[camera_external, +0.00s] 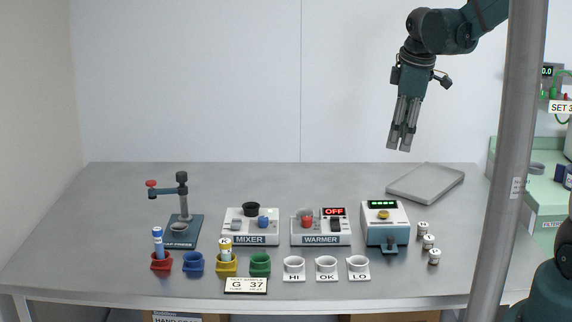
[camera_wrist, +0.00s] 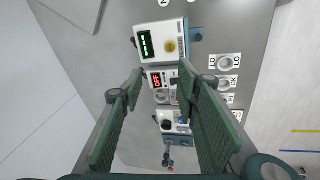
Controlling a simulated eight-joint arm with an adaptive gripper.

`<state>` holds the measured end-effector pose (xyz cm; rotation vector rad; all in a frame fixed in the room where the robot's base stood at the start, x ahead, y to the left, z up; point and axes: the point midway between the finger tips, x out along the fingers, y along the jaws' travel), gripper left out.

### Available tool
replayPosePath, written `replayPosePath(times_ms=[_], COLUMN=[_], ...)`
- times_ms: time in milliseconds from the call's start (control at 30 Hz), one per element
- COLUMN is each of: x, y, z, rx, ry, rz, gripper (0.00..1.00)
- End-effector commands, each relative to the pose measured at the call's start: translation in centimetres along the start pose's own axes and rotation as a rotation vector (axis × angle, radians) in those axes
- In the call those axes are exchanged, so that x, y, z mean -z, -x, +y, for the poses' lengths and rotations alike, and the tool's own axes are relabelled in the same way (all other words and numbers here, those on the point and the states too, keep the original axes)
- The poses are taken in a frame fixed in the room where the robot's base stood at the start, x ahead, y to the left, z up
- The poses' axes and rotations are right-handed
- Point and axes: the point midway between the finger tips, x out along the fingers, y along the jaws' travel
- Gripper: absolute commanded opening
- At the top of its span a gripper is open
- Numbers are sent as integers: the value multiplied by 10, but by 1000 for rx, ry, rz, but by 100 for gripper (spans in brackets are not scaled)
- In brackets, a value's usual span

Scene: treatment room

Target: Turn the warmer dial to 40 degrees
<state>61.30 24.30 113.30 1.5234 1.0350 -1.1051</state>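My gripper (camera_external: 400,146) hangs high above the table's back right, pointing down, open and empty, well away from the warmer. In the wrist view the warmer's display (camera_wrist: 156,80) shows between the spread green fingers, which hide part of the warmer.
The mixer (camera_external: 250,240) stands left of the warmer, and a box with a green display (camera_external: 385,234) stands close on its right. Labelled cups (camera_external: 326,268) and coloured cups (camera_external: 260,263) line the front. A grey tray (camera_external: 427,184) lies back right. A pole (camera_external: 512,160) rises in the right foreground.

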Motion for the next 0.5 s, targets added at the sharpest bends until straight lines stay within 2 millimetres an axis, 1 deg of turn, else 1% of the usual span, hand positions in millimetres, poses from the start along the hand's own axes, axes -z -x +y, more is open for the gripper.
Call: replayPosePath(times_ms=[33, 100, 300, 500], x=[10, 23, 58, 93], y=[-6, -14, -39, -66], z=[1, 2, 0, -6], rx=[10, 25, 66, 108], ry=[38, 93, 248, 403], rz=[-3, -7, -16, -24], gripper=[32, 32, 32, 32])
